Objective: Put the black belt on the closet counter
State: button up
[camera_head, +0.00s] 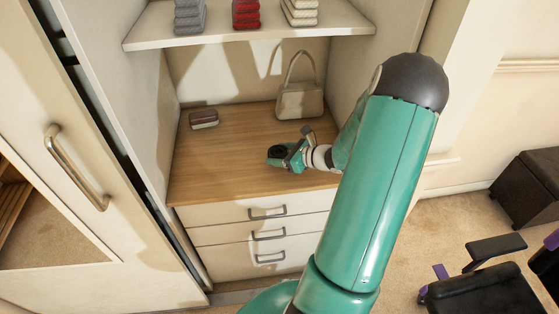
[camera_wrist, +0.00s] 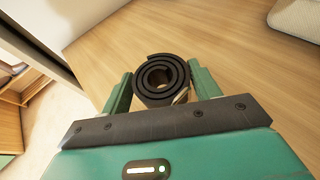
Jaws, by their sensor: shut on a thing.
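The black belt (camera_wrist: 160,77) is rolled into a coil and sits between the two green fingers of my gripper (camera_wrist: 161,88) in the wrist view. My gripper is shut on it. In the head view the belt (camera_head: 278,151) is a small dark coil at my gripper (camera_head: 284,158), over the front part of the wooden closet counter (camera_head: 225,165). The counter's wood surface also fills much of the wrist view (camera_wrist: 230,60). I cannot tell whether the belt touches the counter.
A beige handbag (camera_head: 300,103) stands at the back right of the counter. A dark red and white wallet (camera_head: 203,119) lies at the back left. A shelf (camera_head: 250,34) with folded clothes is above. Drawers (camera_head: 265,235) are below. The counter's left front is clear.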

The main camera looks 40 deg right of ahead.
jog(key=shift+w+d+f, duration=0.1)
jog(key=shift+w+f, duration=0.05)
jog(key=shift+f, duration=0.75)
jog(key=shift+w+f, duration=0.1)
jog(key=shift+f, duration=0.8)
jog(key=shift+f, duration=0.15)
jog(key=o, duration=1)
